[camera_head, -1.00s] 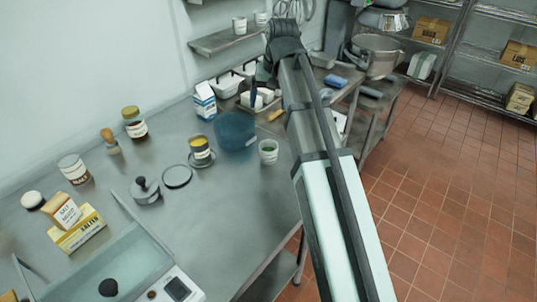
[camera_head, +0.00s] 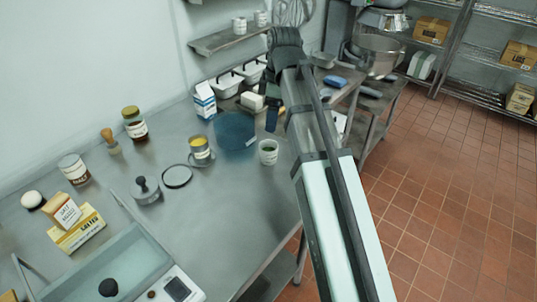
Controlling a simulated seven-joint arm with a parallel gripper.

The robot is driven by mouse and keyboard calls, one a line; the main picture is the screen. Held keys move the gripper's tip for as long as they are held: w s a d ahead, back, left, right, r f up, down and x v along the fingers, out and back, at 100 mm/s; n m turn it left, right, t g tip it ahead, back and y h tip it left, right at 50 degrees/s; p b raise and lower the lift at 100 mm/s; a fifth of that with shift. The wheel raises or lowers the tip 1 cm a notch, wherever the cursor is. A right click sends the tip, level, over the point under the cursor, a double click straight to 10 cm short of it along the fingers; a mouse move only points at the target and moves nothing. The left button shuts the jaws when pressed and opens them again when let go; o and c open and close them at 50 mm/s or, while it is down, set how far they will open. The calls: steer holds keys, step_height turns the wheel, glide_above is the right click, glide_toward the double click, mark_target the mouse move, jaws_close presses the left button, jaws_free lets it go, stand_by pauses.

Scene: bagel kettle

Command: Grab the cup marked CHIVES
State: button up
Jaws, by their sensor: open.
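A small white cup (camera_head: 268,152) with green contents stands upright near the right edge of the steel table. It has a dark label too small to read; the green contents fit chives. My gripper (camera_head: 271,120) hangs from the arm above and slightly behind this cup in the picture, apart from it. The gripper is open and seems empty; its fingers are small and partly hidden by my arm.
A blue translucent tub (camera_head: 235,131) stands just left of the cup. A yellow-topped can (camera_head: 200,151), a dark round lid (camera_head: 177,176) and a grey weight (camera_head: 146,190) are further left. Table in front of the cup is clear.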

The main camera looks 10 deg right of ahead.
glide_above(268, 147)
steer(key=s, duration=0.2)
step_height(268, 147, down, 8)
steer(key=shift+w+f, duration=0.1)
steer(key=shift+f, duration=0.05)
steer(key=shift+s+a+f, duration=0.1)
steer(key=shift+s+f, duration=0.05)
steer(key=shift+f, duration=0.8)
steer(key=shift+s+f, duration=0.15)
steer(key=shift+f, duration=0.8)
steer(key=shift+w+a+f, duration=0.1)
steer(key=shift+f, duration=0.65)
steer(key=c, duration=1)
